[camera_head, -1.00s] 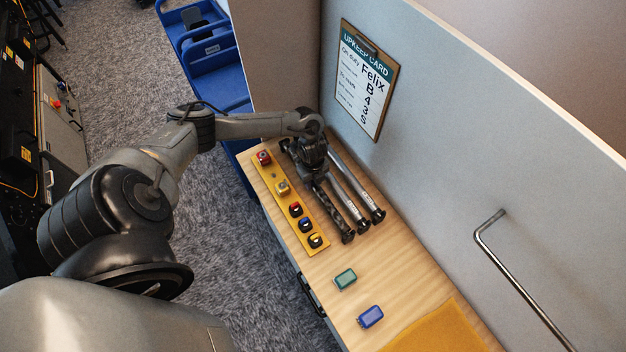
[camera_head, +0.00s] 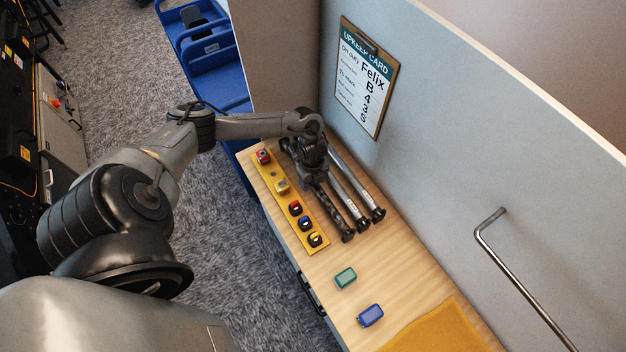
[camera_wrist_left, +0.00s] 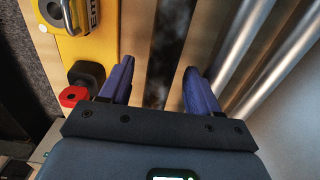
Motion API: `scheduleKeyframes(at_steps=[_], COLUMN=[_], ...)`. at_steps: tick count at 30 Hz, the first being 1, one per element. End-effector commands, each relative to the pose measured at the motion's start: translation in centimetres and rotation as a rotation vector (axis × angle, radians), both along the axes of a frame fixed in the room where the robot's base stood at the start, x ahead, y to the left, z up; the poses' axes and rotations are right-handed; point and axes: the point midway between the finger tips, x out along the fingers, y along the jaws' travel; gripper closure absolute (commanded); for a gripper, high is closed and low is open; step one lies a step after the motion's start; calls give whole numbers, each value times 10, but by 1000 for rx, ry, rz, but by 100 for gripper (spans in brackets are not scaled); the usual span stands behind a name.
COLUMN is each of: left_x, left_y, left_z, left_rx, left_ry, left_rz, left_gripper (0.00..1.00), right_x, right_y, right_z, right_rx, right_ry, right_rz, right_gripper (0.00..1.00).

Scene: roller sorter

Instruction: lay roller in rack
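A dark, mottled roller (camera_head: 332,211) lies lengthwise on the wooden bench, and two silver rollers (camera_head: 350,205) (camera_head: 364,196) lie to its right. My left gripper (camera_head: 311,180) is over the far part of the dark roller, pointing down. In the left wrist view its two blue fingers (camera_wrist_left: 160,88) are apart, one on each side of the dark roller (camera_wrist_left: 170,50). Bare wood shows between the roller and each finger. The silver rollers (camera_wrist_left: 241,48) pass just right of the right finger. I cannot make out a rack. My right gripper is not in view.
A yellow strip (camera_head: 283,205) with several coloured lock-like pieces runs left of the rollers. A green block (camera_head: 345,278), a blue block (camera_head: 370,316) and an orange mat (camera_head: 440,332) lie nearer. A grey wall (camera_head: 440,150) with a bent metal bar (camera_head: 520,290) bounds the right.

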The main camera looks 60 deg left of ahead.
Motion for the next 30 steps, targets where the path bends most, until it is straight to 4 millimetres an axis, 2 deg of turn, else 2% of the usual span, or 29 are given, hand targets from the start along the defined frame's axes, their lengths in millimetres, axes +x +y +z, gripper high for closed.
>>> scheduleKeyframes(at_steps=[5,10,24,30], left_x=[0,1,1,0], left_y=[0,1,1,0], left_z=[0,13,88,105], left_rx=[1,1,2,0], left_ry=[1,-2,-3,-1], left_rz=[0,-1,-1,-1], left_gripper=[38,38,38,38], right_x=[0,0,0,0], right_y=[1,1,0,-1], right_z=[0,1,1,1], right_rx=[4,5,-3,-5], right_ry=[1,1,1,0], right_rz=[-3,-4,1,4], right_gripper=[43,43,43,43])
